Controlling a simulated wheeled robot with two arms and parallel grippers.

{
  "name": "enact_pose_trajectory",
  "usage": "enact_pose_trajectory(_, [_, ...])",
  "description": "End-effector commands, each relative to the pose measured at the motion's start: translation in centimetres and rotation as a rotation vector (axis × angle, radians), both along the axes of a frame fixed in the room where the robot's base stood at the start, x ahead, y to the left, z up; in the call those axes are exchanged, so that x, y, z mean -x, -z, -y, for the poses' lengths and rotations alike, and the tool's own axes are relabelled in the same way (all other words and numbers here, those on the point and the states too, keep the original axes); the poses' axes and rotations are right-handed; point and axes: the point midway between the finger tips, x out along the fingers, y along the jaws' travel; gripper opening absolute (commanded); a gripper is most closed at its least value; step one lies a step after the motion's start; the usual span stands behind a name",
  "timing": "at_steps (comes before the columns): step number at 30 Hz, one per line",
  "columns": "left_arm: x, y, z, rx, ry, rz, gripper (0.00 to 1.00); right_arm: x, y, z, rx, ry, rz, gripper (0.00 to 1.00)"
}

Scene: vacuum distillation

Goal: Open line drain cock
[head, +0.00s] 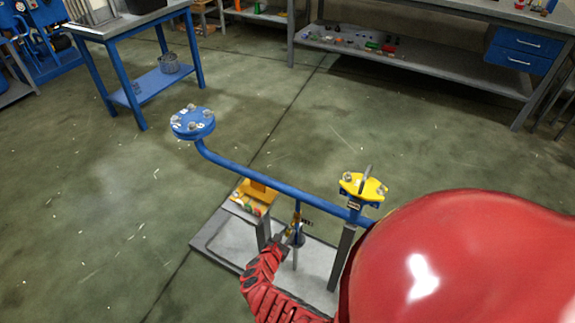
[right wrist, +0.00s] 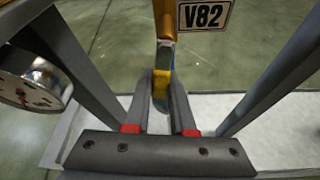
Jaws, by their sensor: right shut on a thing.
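The blue line (head: 255,182) runs from a round bolted flange at upper left to the yellow-topped fitting (head: 362,187) on a grey post. The drain cock (head: 298,213) hangs under the middle of this line, small and partly hidden by my gripper. In the right wrist view its handle (right wrist: 163,58) hangs down with a yellow end, beside a tag reading V82 (right wrist: 205,13). My right gripper (head: 291,236) is at the cock below the line. Its two fingers, seen in the right wrist view (right wrist: 160,98), are shut on the handle's lower end. My left gripper is not in view.
A round gauge (right wrist: 28,83) and slanted grey bars flank the fingers. A blue table (head: 150,85) and a workbench (head: 440,75) stand behind. The floor between is clear.

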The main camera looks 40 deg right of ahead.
Motion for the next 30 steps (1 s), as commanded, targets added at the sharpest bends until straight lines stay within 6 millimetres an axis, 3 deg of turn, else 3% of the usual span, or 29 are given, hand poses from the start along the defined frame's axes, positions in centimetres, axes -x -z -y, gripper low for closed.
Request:
enact_pose_trajectory(8, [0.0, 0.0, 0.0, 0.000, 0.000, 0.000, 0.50, 0.1, 0.2, -0.1, -0.004, 0.002, -0.002, 0.00])
enact_pose_trajectory(9, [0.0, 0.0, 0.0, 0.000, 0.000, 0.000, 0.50, 0.1, 0.2, -0.1, -0.004, 0.002, -0.002, 0.28])
enact_pose_trajectory(13, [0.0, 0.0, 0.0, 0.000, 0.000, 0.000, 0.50, 0.1, 0.2, -0.1, -0.003, 0.001, -0.001, 0.51])
enact_pose_trajectory(23, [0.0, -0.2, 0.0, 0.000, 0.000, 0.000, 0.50, 0.1, -0.1, -0.2, -0.002, 0.000, 0.000, 0.53])
enact_pose_trajectory(30, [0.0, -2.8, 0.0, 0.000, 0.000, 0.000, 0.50, 1.4, -1.9, -3.2, -0.004, -0.004, 0.002, 0.53])
